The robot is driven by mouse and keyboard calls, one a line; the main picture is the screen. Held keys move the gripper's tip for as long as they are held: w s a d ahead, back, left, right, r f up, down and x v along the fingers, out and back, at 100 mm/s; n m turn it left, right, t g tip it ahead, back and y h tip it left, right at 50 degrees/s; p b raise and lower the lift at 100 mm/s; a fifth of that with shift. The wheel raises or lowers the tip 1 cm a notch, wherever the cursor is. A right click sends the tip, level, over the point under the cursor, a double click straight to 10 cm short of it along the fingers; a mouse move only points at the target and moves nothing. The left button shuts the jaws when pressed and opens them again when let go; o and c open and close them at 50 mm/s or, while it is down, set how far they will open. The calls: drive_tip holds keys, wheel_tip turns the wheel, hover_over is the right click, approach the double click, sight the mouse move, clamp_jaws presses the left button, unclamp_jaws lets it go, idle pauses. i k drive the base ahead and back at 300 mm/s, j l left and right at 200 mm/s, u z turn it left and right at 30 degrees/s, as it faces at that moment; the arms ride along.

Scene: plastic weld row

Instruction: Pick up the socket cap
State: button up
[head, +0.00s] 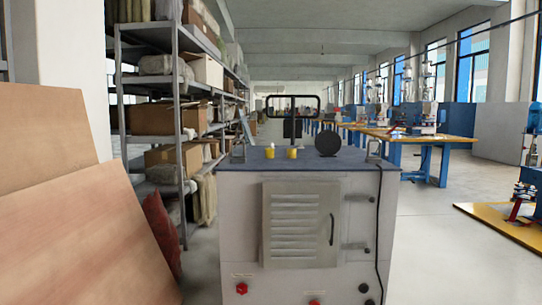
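In the head view, a grey cabinet (235,215) with a dark blue top stands straight ahead. Two small yellow pieces, a left one (270,154) and a right one (292,154), sit apart on its top. A round black disc (328,144) stands upright to their right. One of these small things may be the socket cap, but I cannot tell which at this size. My gripper does not show in this view.
A black rectangular frame (293,96) rises on a post behind the yellow pieces. Loaded shelves (180,130) and leaning wooden boards (70,220) stand at the left. A wooden-topped workbench (420,137) stands at the right. Floor right of the cabinet (430,250) is clear.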

sight(269, 152)
drive_tip(key=i+l+u, duration=0.1)
drive_tip(key=i+l, duration=0.15)
drive_tip(key=i, duration=0.25)
drive_tip(key=i+l, duration=0.3)
drive_tip(key=i, duration=0.15)
drive_tip(key=j+u, duration=0.05)
